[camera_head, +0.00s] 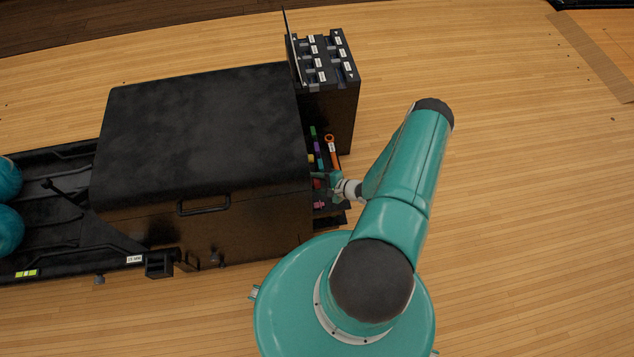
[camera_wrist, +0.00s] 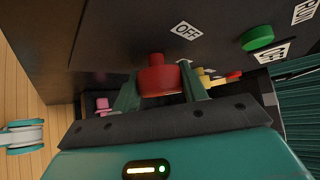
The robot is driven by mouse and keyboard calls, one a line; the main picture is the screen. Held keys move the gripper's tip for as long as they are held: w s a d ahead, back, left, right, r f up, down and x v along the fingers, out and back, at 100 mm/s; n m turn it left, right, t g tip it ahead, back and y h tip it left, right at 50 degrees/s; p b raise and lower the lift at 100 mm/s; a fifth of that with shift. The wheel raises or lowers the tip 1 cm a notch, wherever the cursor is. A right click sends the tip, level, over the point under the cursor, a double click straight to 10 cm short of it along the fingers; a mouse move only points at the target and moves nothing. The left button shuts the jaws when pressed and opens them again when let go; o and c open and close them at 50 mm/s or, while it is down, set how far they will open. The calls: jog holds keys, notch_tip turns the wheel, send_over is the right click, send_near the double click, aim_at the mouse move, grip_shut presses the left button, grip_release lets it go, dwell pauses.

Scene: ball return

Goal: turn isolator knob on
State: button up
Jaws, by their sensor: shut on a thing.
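The isolator knob (camera_wrist: 158,77) is red and sits on the dark panel (camera_wrist: 120,35) in the wrist view. A white OFF label (camera_wrist: 184,30) is above and right of it. My gripper (camera_wrist: 161,88) has one green finger on each side of the knob and is shut on it. In the head view my gripper (camera_head: 335,184) is at the right end of the black machine (camera_head: 200,125); the knob cannot be clearly made out there. Which way the knob points is unclear.
A green button (camera_wrist: 257,38) is right of the knob, near a RUN label (camera_wrist: 304,11). An orange-ringed tool (camera_head: 332,150) and small coloured items lie beside my gripper. A black cabinet (camera_head: 335,105) stands behind. The wooden floor (camera_head: 520,200) at right is clear.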

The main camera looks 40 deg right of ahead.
jog(key=m+g, duration=0.2)
jog(key=g, duration=0.1)
jog(key=shift+y, duration=0.4)
jog(key=shift+m+g+y, duration=0.6)
jog(key=shift+m+g, duration=0.3)
jog(key=shift+g, duration=0.8)
jog(key=o, duration=1)
jog(key=v, duration=1.4)
